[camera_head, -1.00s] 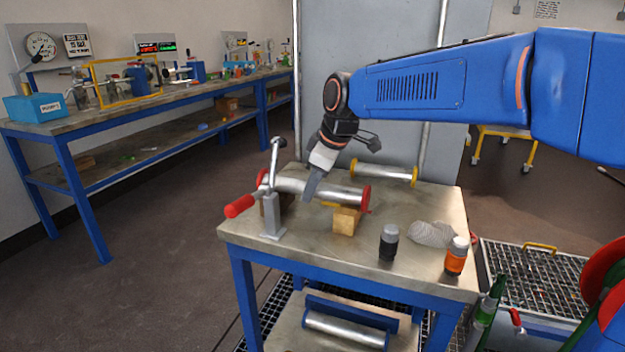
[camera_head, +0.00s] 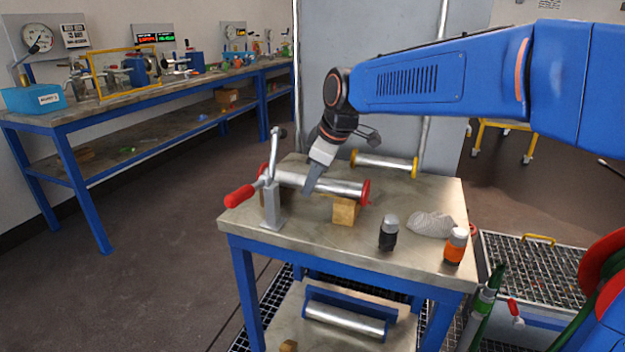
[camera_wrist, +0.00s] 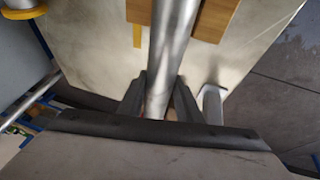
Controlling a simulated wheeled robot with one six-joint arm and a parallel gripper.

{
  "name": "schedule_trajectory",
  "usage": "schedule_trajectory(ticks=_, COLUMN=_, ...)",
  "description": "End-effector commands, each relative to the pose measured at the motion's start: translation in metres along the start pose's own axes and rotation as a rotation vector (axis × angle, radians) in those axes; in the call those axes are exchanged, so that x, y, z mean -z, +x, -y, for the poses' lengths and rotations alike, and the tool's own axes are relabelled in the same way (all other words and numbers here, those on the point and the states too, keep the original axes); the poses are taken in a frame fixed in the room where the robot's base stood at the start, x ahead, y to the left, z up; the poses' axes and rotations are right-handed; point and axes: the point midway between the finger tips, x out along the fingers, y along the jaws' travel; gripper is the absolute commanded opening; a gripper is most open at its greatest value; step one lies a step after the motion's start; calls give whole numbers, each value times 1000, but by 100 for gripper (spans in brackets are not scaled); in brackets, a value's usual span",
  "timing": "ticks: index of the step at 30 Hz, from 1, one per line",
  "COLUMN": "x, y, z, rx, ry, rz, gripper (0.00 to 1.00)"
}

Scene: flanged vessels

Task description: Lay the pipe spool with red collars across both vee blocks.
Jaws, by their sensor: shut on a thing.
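The pipe spool with red collars (camera_head: 345,186) is a silver tube with a red collar at each end, lying lengthwise over the worktable. My gripper (camera_head: 311,186) is shut on the middle of its tube from above. In the wrist view the tube (camera_wrist: 172,45) runs between the two fingers (camera_wrist: 160,100). A wooden vee block (camera_head: 345,211) is under the spool near its right collar; it also shows in the wrist view (camera_wrist: 215,18). I cannot tell whether the spool touches the blocks.
A grey post with a lever and red handle (camera_head: 239,195) stands close in front of the spool's left end. A spool with yellow collars (camera_head: 385,163) lies behind. A black bottle (camera_head: 388,234), an orange bottle (camera_head: 456,246) and a crumpled cloth (camera_head: 432,224) are at the front right.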

Motion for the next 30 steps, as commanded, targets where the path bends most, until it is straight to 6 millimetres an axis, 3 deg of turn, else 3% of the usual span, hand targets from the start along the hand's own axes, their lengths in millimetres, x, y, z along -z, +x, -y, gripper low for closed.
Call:
schedule_trajectory(ticks=20, x=-2, y=6, z=1, rx=-2, ry=0, rz=-2, gripper=0)
schedule_trajectory(ticks=21, x=-2, y=6, z=1, rx=-1, ry=0, rz=-2, gripper=34)
schedule_trajectory(ticks=23, x=-2, y=6, z=1, rx=-1, ry=0, rz=-1, gripper=48)
schedule_trajectory(ticks=24, x=-2, y=6, z=1, rx=-1, ry=0, rz=-1, gripper=54)
schedule_trajectory(ticks=30, x=-3, y=7, z=1, rx=-1, ry=0, rz=-1, gripper=54)
